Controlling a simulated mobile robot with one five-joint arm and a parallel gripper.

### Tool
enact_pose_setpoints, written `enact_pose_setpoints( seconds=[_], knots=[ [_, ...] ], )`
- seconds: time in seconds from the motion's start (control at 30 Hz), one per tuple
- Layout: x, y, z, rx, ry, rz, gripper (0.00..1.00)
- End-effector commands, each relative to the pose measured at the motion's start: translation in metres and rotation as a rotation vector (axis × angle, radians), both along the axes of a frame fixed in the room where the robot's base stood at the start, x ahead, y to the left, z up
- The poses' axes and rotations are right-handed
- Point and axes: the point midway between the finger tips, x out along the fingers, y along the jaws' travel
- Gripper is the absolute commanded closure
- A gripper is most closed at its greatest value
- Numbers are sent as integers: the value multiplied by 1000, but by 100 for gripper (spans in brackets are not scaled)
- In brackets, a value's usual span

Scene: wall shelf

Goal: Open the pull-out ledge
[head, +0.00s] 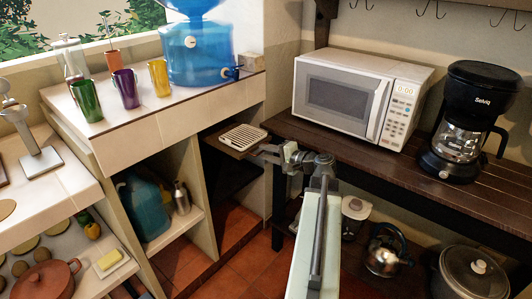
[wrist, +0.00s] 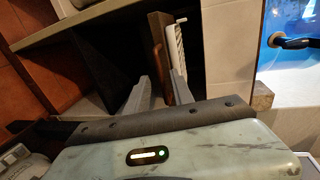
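The pull-out ledge (head: 222,147) is a dark brown board jutting from the recess beside the white-tiled counter. A cream slatted rack (head: 244,138) lies on it. My gripper (head: 272,152) is at the ledge's right, near end. In the wrist view the ledge (wrist: 159,42) appears as an upright brown strip with the rack (wrist: 176,45) on its right side. My gripper's fingers (wrist: 158,90) are apart, with a dark gap between the left finger and the board. The right finger overlaps the board; whether it touches is unclear.
A microwave (head: 348,98) and a coffee maker (head: 468,120) stand on the dark wooden shelf at right. A blue water dispenser (head: 200,55) and several coloured cups stand on the tiled counter. A kettle (head: 388,252) and a pot (head: 470,275) sit below the shelf.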

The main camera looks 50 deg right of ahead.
Motion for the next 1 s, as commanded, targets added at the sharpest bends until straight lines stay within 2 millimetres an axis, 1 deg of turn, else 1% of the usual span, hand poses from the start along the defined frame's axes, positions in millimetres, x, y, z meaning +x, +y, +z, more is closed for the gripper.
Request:
enact_pose_setpoints(
  seconds=[0.23,0.3,0.37,0.6,0.7,0.8,1.0],
  knots=[
    [1,0,1,0,-3,0,71],
    [-1,0,2,1,-3,0,71],
    [-8,0,4,1,-3,-1,71],
    [-54,-4,14,1,-2,-3,71],
    [-68,-5,16,1,-2,-2,71],
    [-74,-6,17,1,-2,-1,71],
    [-75,-6,17,0,-2,1,71]
  ],
)
